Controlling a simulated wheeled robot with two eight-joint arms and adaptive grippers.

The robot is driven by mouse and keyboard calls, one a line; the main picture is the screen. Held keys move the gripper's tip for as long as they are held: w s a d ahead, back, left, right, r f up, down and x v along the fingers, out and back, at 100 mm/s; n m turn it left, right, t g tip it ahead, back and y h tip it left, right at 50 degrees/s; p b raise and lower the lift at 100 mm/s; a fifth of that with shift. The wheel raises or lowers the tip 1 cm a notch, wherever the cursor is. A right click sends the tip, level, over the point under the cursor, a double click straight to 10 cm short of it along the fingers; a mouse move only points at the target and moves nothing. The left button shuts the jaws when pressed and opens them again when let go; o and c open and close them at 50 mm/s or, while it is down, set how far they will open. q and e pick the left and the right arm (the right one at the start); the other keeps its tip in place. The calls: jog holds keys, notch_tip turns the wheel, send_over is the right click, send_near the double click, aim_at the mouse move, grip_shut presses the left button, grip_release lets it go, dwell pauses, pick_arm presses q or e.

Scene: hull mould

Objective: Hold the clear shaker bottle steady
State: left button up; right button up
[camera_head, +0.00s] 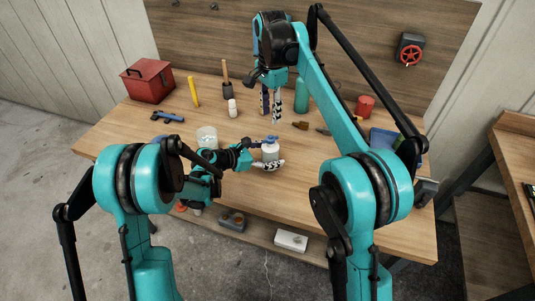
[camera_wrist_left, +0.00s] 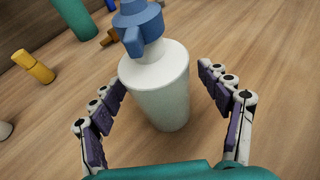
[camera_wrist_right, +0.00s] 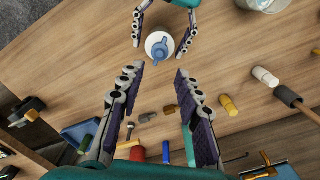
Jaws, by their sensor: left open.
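The shaker bottle (camera_head: 271,153) has a pale, cloudy body and a blue cap, and stands upright on the workbench. My left gripper (camera_head: 279,151) is open, low at the bottle, with one finger on each side. In the left wrist view the bottle (camera_wrist_left: 160,92) is between the spread fingers, with gaps visible on both sides. The right wrist view shows the bottle (camera_wrist_right: 159,46) from above, between the left fingers. My right gripper (camera_head: 271,104) is open and empty, pointing down above the bench behind the bottle.
A glass jar (camera_head: 207,134) stands left of the bottle, near my left arm. A red toolbox (camera_head: 149,82) is at back left. The bench's front right is clear.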

aim_at(271, 136)
pick_arm(q)
jog(key=c, duration=1.3)
jog(key=shift+c, duration=0.2)
pick_arm(e)
jog(key=o, duration=0.3)
jog(key=shift+o, duration=0.2)
notch_tip(271, 136, down, 10)
jog(key=n, duration=0.3)
jog(key=shift+r+n, duration=0.25)
jog(key=shift+n, duration=0.05)
jog(key=c, duration=1.1)
jog(key=shift+o, duration=0.2)
